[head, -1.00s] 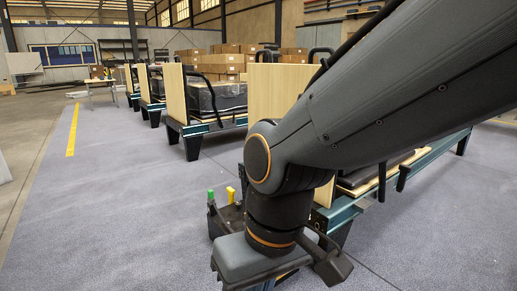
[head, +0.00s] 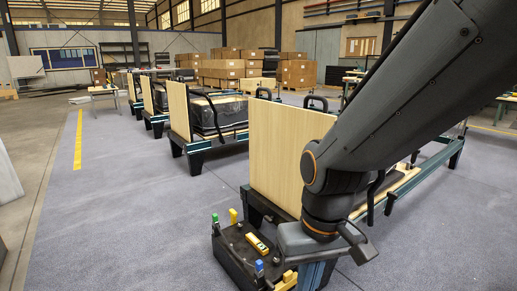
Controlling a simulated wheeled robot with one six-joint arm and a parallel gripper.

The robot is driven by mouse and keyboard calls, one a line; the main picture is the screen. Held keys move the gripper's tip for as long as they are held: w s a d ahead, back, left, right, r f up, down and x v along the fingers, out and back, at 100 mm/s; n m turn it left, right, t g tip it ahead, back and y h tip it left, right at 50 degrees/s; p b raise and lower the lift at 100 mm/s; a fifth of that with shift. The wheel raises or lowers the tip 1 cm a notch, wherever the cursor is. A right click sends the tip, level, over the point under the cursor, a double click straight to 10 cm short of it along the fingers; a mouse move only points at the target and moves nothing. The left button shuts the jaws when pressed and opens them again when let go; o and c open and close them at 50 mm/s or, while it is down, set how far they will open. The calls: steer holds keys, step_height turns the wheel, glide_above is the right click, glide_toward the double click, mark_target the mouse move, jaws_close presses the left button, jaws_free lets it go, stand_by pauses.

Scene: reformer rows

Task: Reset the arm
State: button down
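My arm comes in from the upper right and bends down at a joint with an orange ring. My gripper (head: 325,243) hangs at its lower end, in front of the nearest reformer (head: 443,160) and just right of a black tool tray (head: 232,262). The grey and black housing at the arm's end shows, but I cannot make out the fingertips or whether they are open. I see nothing clearly held. The arm hides part of the nearest reformer and its tall light wood panel (head: 280,150).
More reformers with wood panels (head: 178,110) stand in a row going back to the left. The tray holds green, yellow and blue items. Stacked cardboard boxes (head: 297,72) stand behind. Grey floor with a yellow line (head: 78,140) is clear at left.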

steer(key=s+d+r+m+p, duration=0.2)
steer(key=d+r+p, duration=0.8)
steer(key=p, duration=0.5)
step_height(320, 180, up, 3)
steer(key=shift+s+d+f+m+h, duration=0.2)
steer(key=shift+d+m+h, duration=0.05)
steer(key=shift+m+h, duration=0.15)
